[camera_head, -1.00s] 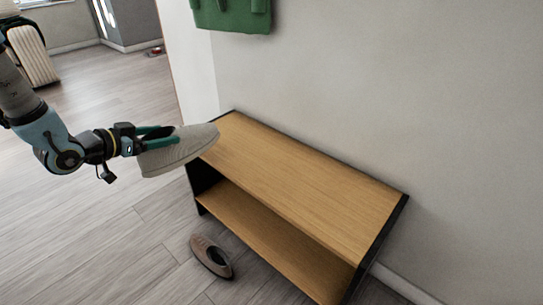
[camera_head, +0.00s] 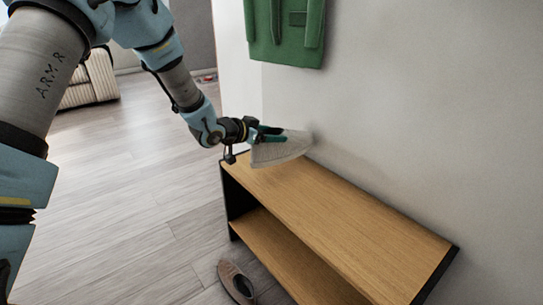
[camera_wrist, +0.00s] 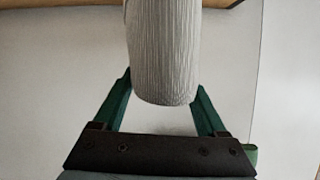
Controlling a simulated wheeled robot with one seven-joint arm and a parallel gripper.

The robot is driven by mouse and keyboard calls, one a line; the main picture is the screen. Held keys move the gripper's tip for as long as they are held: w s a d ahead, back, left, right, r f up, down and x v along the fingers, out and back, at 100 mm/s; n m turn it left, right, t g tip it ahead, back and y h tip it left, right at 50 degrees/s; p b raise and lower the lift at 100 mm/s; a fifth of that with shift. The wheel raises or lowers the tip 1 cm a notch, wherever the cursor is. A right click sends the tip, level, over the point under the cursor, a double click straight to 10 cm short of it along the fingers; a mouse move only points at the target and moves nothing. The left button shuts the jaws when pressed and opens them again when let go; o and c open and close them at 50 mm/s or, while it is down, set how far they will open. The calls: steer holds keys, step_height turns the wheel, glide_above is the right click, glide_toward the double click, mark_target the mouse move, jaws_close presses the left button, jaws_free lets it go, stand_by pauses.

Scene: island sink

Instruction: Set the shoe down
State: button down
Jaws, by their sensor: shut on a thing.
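A light grey shoe (camera_head: 284,150) is in my gripper (camera_head: 268,134), over the far left end of the bench top. My gripper is shut on one end of the shoe. In the wrist view the ribbed grey shoe (camera_wrist: 163,50) sits between the two green fingers (camera_wrist: 163,98). The wooden bench (camera_head: 345,218) has a top board and a lower shelf, with dark end panels. I cannot tell whether the shoe touches the top board.
A brown shoe (camera_head: 236,281) lies on the floor in front of the bench. A green bag or garment (camera_head: 285,35) hangs on the wall above. The bench top is otherwise bare.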

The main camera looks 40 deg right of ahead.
steer(key=f, duration=0.3)
steer(key=shift+a+f+b, duration=0.2)
steer(key=shift+f+b, duration=0.15)
steer(key=shift+d+f+b, duration=0.2)
steer(key=shift+f+b, duration=0.3)
steer(key=shift+f, duration=1.05)
steer(key=shift+f, duration=0.15)
jaws_free()
steer(key=shift+a+r, duration=0.15)
steer(key=shift+r, duration=0.05)
steer(key=p+v, duration=0.2)
steer(key=v, duration=0.9)
steer(key=shift+a+r, duration=0.15)
steer(key=shift+a, duration=0.15)
